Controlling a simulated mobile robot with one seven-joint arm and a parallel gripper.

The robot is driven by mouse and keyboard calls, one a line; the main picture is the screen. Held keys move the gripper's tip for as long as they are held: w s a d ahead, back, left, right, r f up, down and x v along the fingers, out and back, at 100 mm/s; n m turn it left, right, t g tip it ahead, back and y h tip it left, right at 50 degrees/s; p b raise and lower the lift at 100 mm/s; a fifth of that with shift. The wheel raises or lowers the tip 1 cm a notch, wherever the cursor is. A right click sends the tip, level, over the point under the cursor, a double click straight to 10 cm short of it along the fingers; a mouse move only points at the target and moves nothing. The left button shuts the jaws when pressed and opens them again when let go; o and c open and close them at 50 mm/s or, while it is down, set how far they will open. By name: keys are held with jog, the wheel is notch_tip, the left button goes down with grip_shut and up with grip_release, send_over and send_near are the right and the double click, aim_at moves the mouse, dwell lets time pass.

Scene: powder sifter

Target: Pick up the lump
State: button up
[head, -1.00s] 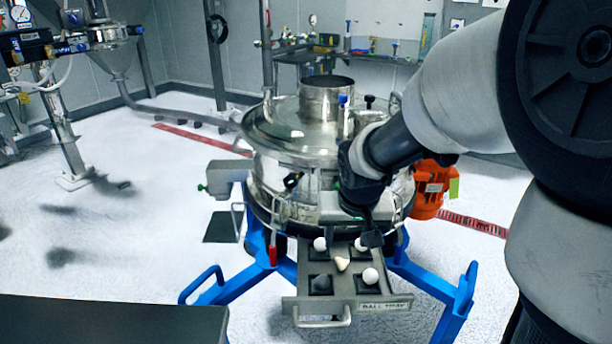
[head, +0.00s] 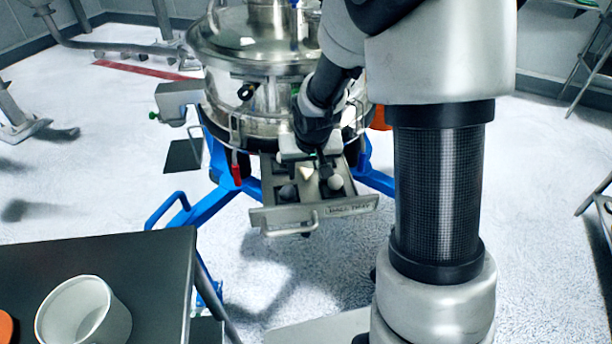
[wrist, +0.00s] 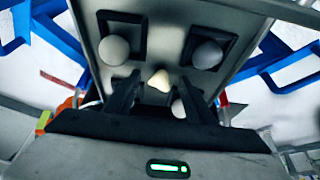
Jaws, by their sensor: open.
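The lump, a small cream, pointed piece (head: 305,174), lies in the middle of the pulled-out ball tray (head: 350,209), between the ball pockets. In the wrist view the lump (wrist: 160,81) shows between the fingertips of my open gripper (wrist: 160,88), with a gap on each side. In the head view my gripper (head: 318,160) reaches down over the back of the tray and hides part of it. I cannot tell how far the fingertips are above the tray.
A grey ball (wrist: 114,49) and another ball (wrist: 207,54) sit in tray pockets near the lump; a pale ball (wrist: 178,108) is partly hidden by my gripper. The steel sifter (head: 255,90) stands behind, on blue legs. A white cup (head: 85,312) stands on a dark table (head: 120,258) at lower left.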

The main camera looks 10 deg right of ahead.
jog(key=shift+c, duration=0.4)
jog(key=c, duration=1)
